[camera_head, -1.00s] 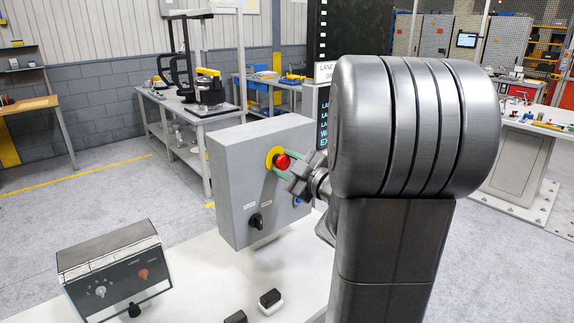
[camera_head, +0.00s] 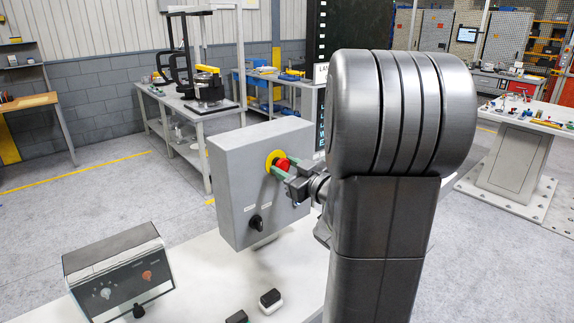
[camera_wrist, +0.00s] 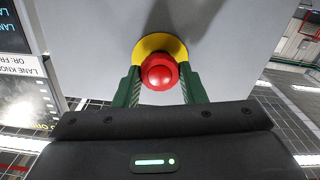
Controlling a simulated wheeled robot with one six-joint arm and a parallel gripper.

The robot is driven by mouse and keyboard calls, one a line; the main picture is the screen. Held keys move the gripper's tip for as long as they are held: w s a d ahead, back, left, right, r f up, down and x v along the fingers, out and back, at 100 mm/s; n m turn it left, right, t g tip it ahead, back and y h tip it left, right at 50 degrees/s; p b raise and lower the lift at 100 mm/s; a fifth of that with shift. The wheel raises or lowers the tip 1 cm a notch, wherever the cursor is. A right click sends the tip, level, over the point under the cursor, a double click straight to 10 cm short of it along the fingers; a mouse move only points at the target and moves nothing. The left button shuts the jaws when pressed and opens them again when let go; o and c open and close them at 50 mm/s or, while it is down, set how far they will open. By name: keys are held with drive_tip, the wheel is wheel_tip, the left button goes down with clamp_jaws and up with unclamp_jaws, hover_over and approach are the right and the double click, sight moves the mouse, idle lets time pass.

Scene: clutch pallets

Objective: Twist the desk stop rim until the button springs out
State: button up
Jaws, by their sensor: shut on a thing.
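The desk stop is a red mushroom button (camera_head: 281,163) on a yellow round plate (camera_head: 272,157), on the face of a grey box (camera_head: 240,190) standing on the white desk. In the wrist view the red button (camera_wrist: 159,72) sits in front of the yellow plate (camera_wrist: 151,46). My gripper (camera_head: 278,171) reaches it from the right. Its green fingers, also in the wrist view (camera_wrist: 160,88), stand on either side of the button and are shut on its rim. The finger contact at the back of the rim is partly hidden.
A black rotary knob (camera_head: 256,222) sits lower on the same box. A sloped control panel (camera_head: 118,272) stands at the left of the white desk (camera_head: 205,262), and a small black-and-white switch (camera_head: 270,299) lies in front. My arm hides the right side of the desk.

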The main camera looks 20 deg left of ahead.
drive_tip(key=shift+m, duration=0.5)
drive_tip(key=o, duration=1)
drive_tip(key=b+v, duration=0.2)
drive_tip(key=v, duration=1.1)
drive_tip(key=shift+s+d, duration=0.25)
